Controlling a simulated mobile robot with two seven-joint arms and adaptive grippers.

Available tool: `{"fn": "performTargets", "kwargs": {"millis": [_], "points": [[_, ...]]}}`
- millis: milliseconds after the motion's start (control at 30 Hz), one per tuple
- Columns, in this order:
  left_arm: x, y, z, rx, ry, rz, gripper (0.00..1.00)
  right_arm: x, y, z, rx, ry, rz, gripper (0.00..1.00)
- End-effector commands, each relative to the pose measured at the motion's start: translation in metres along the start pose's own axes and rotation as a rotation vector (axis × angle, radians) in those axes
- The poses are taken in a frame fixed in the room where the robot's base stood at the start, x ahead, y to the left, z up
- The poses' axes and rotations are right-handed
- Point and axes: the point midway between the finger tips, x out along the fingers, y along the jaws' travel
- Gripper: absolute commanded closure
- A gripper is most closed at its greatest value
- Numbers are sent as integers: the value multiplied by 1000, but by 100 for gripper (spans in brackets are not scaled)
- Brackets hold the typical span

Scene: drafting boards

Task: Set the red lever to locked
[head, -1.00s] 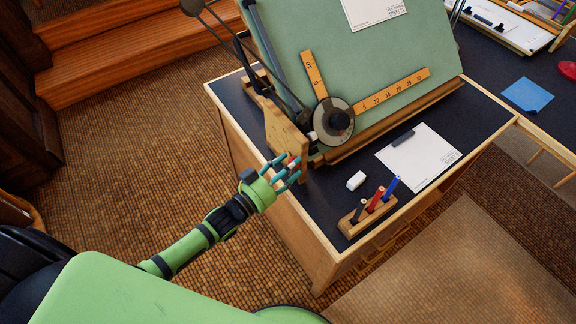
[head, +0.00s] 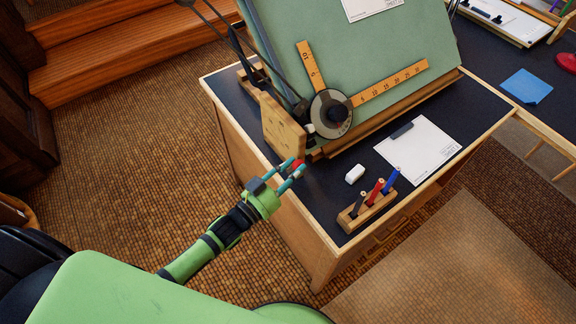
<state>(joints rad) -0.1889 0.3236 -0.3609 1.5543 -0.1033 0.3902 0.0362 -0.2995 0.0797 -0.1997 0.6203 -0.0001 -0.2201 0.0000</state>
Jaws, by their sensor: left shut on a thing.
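The red lever (head: 298,164) shows as a small red tip at the lower end of the wooden side plate (head: 284,127) of the drafting board (head: 375,50). My left gripper (head: 291,174) comes in from the lower left. Its teal fingers are shut on the red lever and hide most of it. I see no locked mark, and I cannot tell the lever's exact setting. My right gripper is out of view.
A dial with orange rulers (head: 331,113) sits on the board. On the dark desktop lie a white eraser (head: 355,173), a pen holder (head: 366,208) with pens, and a paper sheet (head: 418,150). Open floor (head: 130,150) lies left of the desk.

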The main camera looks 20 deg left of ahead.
Motion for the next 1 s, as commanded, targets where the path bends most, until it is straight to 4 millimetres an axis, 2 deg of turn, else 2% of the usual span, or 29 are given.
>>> {"fn": "performTargets", "kwargs": {"millis": [33,300,600,700,1000], "points": [[-1,6,5,44,9,-1,100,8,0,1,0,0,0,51],[-5,27,15,295,58,1,100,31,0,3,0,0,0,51],[-8,42,26,529,103,3,100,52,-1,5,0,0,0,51],[-9,46,29,584,114,4,100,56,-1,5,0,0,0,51],[-11,52,35,573,109,6,100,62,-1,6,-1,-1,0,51]]}}
